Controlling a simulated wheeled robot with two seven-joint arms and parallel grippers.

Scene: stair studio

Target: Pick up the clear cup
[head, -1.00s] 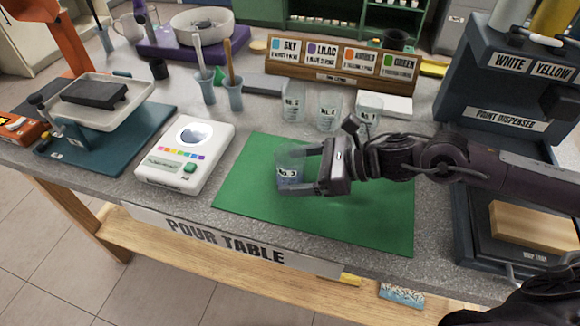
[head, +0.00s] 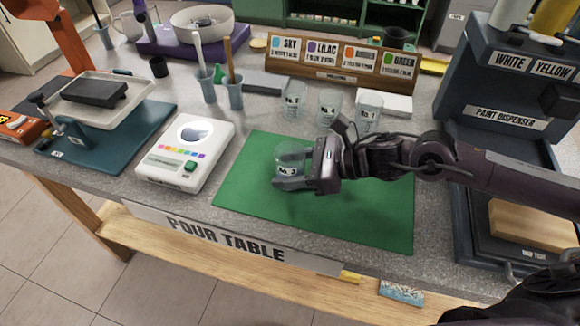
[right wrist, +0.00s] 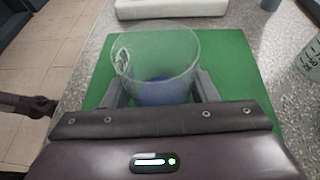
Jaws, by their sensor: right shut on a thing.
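The clear cup (head: 289,150) is upright over the green mat, with a dark-on-white number label on its side. It also shows in the right wrist view (right wrist: 155,62), where its base looks bluish. My right gripper (head: 286,171) reaches in from the right and is shut on the cup, one finger on each side. In the right wrist view the fingers (right wrist: 160,90) flank the lower cup. I cannot tell for sure whether its base touches the mat. My left gripper does not show in the head view.
The green mat (head: 350,215) is bare in front. Several other clear cups (head: 329,108) stand behind it. A white scale (head: 186,150) stands left of the mat. A colour sign rack (head: 340,60) is at the back, and a paint dispenser (head: 505,115) at the right.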

